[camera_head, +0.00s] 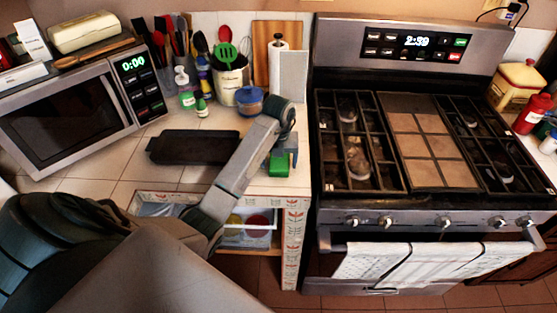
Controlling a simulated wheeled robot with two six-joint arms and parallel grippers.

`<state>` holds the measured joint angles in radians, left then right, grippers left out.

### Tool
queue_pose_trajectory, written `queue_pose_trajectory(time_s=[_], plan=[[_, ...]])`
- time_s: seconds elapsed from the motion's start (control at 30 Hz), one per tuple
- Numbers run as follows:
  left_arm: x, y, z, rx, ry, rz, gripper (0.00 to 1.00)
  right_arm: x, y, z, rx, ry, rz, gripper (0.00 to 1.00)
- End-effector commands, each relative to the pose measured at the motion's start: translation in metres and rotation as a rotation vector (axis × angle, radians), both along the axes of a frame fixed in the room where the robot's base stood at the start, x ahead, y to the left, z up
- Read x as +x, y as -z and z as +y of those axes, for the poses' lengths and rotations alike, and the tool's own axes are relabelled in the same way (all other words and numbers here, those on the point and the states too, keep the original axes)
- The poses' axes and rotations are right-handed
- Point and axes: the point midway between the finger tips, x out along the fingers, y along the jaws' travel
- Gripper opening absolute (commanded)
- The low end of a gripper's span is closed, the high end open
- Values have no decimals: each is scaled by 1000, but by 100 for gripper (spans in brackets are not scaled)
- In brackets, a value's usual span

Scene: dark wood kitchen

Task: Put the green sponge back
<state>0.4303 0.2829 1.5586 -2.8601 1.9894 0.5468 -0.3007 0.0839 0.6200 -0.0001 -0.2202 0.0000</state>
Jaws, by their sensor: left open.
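The green sponge (279,168) lies on the tiled counter near its front right corner, close to the stove. My left arm reaches in from the lower left, and its wrist bends down over that corner. My left gripper (285,158) is open, pointing down right at the sponge. The wrist and fingers hide part of the sponge, and I cannot tell whether the fingers touch it. My right gripper is not in view.
An open drawer (248,237) below the counter holds coloured items. A microwave (60,115) is left; the stove (424,150) is right.

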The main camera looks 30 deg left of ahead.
Motion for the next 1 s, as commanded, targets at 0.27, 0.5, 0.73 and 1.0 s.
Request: queue_pose_trajectory(time_s=[0.27, 0.5, 0.73, 1.0], plan=[[0, -27, 0, 0, 0, -2, 77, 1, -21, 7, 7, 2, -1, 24], [0, -64, 0, 1, 0, -1, 77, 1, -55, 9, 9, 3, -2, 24], [0, -98, 0, 0, 0, 0, 77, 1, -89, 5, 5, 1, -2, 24], [0, -123, 0, 0, 0, 0, 77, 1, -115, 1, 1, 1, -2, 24]])
